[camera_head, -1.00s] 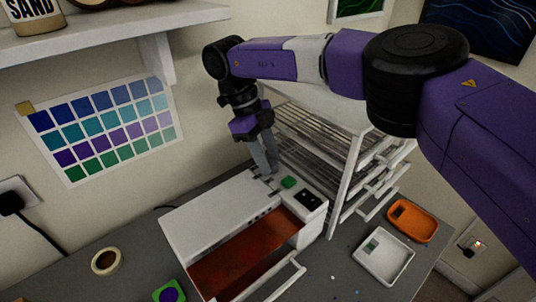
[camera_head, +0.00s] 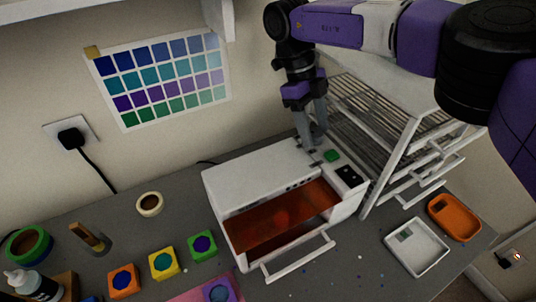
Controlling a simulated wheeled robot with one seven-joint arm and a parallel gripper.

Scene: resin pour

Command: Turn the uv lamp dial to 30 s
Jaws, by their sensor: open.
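The UV lamp (camera_head: 262,167) is a white box on the grey bench, its front open onto an orange-red inside, with a white bar handle in front. On its right top are a green button (camera_head: 331,156) and a black panel (camera_head: 348,175) with small light marks. My gripper (camera_head: 313,142) points down at the back right of the lamp's top, just behind the green button. Its fingers are open with nothing seen between them. I cannot make out the dial or its setting; the fingers cover part of that area. Contact with the lamp cannot be told.
A white wire drying rack (camera_head: 405,150) stands close on the right. A white tray (camera_head: 417,246) and an orange tray (camera_head: 454,217) lie in front of it. A tape roll (camera_head: 150,204) and several coloured blocks sit left and front. A shelf (camera_head: 110,22) hangs above left.

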